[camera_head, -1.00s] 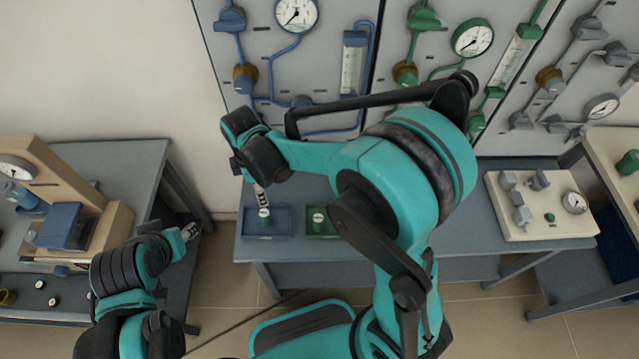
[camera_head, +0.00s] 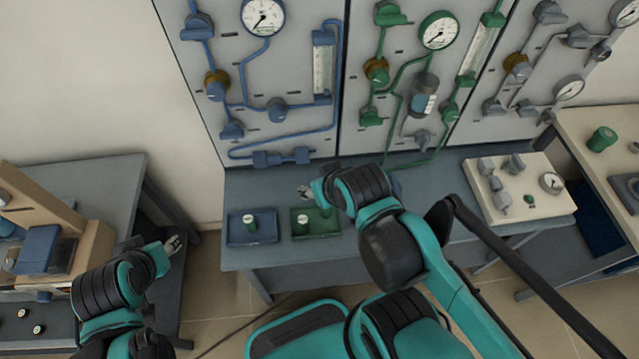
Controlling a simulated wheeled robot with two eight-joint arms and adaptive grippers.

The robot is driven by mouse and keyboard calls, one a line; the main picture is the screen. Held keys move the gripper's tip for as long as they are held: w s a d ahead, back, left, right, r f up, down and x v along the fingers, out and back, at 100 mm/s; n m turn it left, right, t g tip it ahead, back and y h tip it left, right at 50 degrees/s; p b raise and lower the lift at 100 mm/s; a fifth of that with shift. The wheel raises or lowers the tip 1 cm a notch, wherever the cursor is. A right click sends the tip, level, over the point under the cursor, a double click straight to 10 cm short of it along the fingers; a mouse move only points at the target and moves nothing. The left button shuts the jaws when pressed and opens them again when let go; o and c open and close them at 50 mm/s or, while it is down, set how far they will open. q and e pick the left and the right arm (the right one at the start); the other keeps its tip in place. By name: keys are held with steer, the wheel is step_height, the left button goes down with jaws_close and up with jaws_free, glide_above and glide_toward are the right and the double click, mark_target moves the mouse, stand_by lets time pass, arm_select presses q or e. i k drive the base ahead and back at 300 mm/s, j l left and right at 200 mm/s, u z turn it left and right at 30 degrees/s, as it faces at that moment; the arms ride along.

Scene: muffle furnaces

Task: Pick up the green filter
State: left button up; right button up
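A green tray (camera_head: 329,228) stands on the grey bench and holds a small green piece with a white top (camera_head: 303,223). A similar green-sided piece with a pale top (camera_head: 250,221) sits in the blue tray (camera_head: 236,238) to its left. I cannot tell for sure which thing is the green filter. My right gripper (camera_head: 305,192) is just behind the green tray, its small metal fingers pointing left; no held object shows. My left gripper (camera_head: 172,244) is away from the trays, beside the left table, with nothing visible in it.
Wall panels with blue, green and grey pipework rise behind the bench. A grey cylinder (camera_head: 420,100) is mounted among the green pipes. A beige fitting board (camera_head: 515,212) lies on the bench's right. A green cylinder (camera_head: 602,139) stands on the right table.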

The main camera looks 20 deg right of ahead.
mark_target(304, 228)
steer(key=z, duration=0.4)
steer(key=j+z, duration=0.1)
steer(key=z, duration=0.3)
steer(key=k+z, duration=0.1)
steer(key=z, duration=0.7)
steer(key=k+l, duration=0.15)
steer(key=l, duration=0.25)
steer(key=j+z, duration=0.05)
